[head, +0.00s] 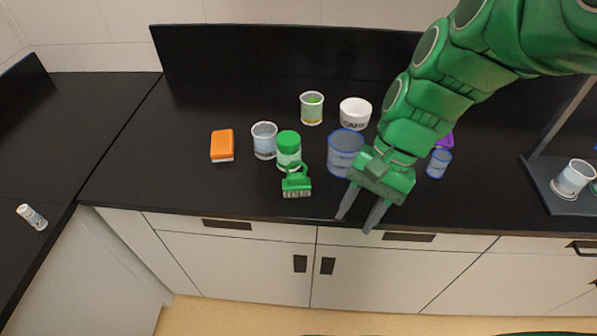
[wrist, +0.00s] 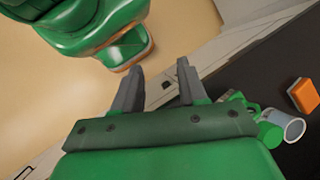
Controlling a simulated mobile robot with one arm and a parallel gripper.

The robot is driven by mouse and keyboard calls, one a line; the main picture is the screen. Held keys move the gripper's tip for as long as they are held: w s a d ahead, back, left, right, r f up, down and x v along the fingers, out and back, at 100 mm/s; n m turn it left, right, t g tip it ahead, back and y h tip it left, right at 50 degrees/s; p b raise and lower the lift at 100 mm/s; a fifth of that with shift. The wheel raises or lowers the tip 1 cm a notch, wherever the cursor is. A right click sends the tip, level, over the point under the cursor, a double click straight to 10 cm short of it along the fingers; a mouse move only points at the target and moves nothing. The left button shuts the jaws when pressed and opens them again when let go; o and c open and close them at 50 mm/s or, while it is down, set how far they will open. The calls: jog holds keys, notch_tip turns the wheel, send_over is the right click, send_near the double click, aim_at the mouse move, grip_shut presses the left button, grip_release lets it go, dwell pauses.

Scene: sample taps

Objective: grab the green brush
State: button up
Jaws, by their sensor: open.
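The green brush (head: 296,182) lies near the front edge of the black counter, with its pale bristles toward the edge. It stands just in front of a green-lidded jar (head: 288,150). My gripper (head: 358,222) is to the right of the brush, at the counter's front edge, pointing down, open and empty. In the wrist view my gripper's fingers (wrist: 158,90) are spread, with floor and cabinet fronts beyond them.
An orange sponge (head: 222,145), a clear beaker (head: 265,141), a blue-tinted beaker (head: 345,153), a green-filled beaker (head: 312,108) and a white bowl (head: 355,113) stand around the brush. A smaller beaker (head: 439,163) is right of my gripper.

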jog(key=w+a+f+m+g+y, duration=0.15)
jog(key=w+a+m+y, duration=0.35)
jog(key=w, duration=0.6)
jog(key=m+y, duration=0.4)
jog(key=m, duration=0.2)
send_near(302, 163)
jog(key=a, duration=0.2)
jog(key=shift+t, duration=0.35)
jog(key=shift+s+d+f+x, duration=0.1)
jog(key=shift+f+x, duration=0.05)
jog(key=shift+x, duration=1.25)
jog(key=shift+s+d+f+x, duration=0.1)
jog(key=shift+f+x, duration=0.1)
jog(key=shift+x, duration=1.25)
jog(key=shift+d+f+x, duration=0.1)
jog(key=shift+f+x, duration=0.05)
jog(key=shift+x, duration=1.25)
jog(key=shift+c, duration=0.4)
grip_shut()
